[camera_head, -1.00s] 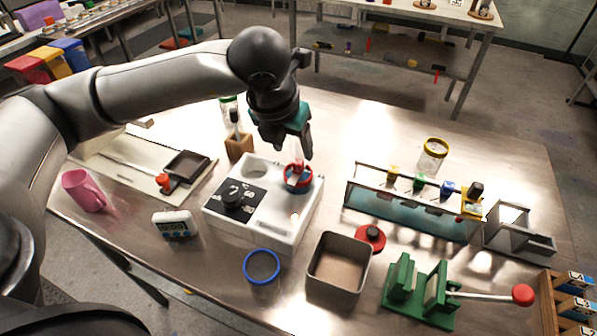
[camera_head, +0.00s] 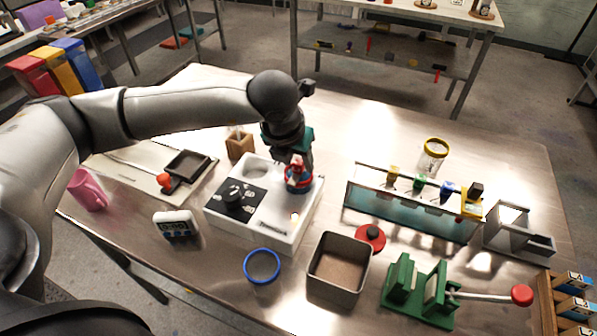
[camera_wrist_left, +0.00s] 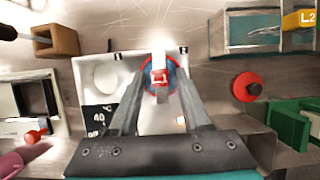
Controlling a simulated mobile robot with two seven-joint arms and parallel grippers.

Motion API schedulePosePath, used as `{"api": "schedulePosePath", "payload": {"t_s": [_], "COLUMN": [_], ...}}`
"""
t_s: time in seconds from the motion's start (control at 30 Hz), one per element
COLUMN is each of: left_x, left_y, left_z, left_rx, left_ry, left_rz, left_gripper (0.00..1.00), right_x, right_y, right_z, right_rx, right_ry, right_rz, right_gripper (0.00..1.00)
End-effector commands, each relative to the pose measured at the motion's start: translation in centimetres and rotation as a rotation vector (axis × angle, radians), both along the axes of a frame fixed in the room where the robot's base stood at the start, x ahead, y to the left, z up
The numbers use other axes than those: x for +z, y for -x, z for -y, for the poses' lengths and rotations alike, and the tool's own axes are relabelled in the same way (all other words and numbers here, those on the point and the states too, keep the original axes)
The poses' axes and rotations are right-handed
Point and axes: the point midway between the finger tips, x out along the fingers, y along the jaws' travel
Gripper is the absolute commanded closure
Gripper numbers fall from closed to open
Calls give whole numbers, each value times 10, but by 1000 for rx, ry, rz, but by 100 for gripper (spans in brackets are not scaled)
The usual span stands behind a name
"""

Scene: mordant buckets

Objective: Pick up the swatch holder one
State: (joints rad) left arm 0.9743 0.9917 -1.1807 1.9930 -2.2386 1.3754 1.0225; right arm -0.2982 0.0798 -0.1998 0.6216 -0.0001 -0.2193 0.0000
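A small red holder with a pale top (camera_wrist_left: 159,78), which I take to be swatch holder one, stands in a round well with a red and blue rim (camera_head: 298,184). The well is at the right rear of the white two-well unit (camera_head: 276,229). My left gripper (camera_wrist_left: 161,85) points down over this well. Its two fingers are apart, one on each side of the red holder, with visible gaps in the left wrist view. In the head view the gripper and wrist hide most of the holder. My right gripper is in neither view.
A rack with coloured clips over a teal trough (camera_head: 410,215) stands to the right. A square metal bin (camera_head: 338,268), blue-rimmed cup (camera_head: 262,266), timer (camera_head: 175,226) and green press (camera_head: 420,291) line the front. A wooden block (camera_head: 239,146) stands behind left.

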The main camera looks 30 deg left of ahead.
Motion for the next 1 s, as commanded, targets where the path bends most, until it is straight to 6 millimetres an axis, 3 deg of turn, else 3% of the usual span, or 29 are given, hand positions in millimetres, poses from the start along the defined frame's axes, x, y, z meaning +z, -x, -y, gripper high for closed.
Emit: {"api": "schedulePosePath", "payload": {"t_s": [0.07,0.4,1.0], "left_x": [0,1,5], "left_y": [0,0,-1], "left_z": [0,0,0], "left_rx": [0,0,1], "left_ry": [0,0,0], "left_rz": [0,1,3], "left_gripper": [62,100,100], "right_x": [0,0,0], "right_y": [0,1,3], "right_z": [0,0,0], "right_rx": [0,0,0], "right_ry": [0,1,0], "right_rz": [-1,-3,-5], "right_gripper": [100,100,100]}}
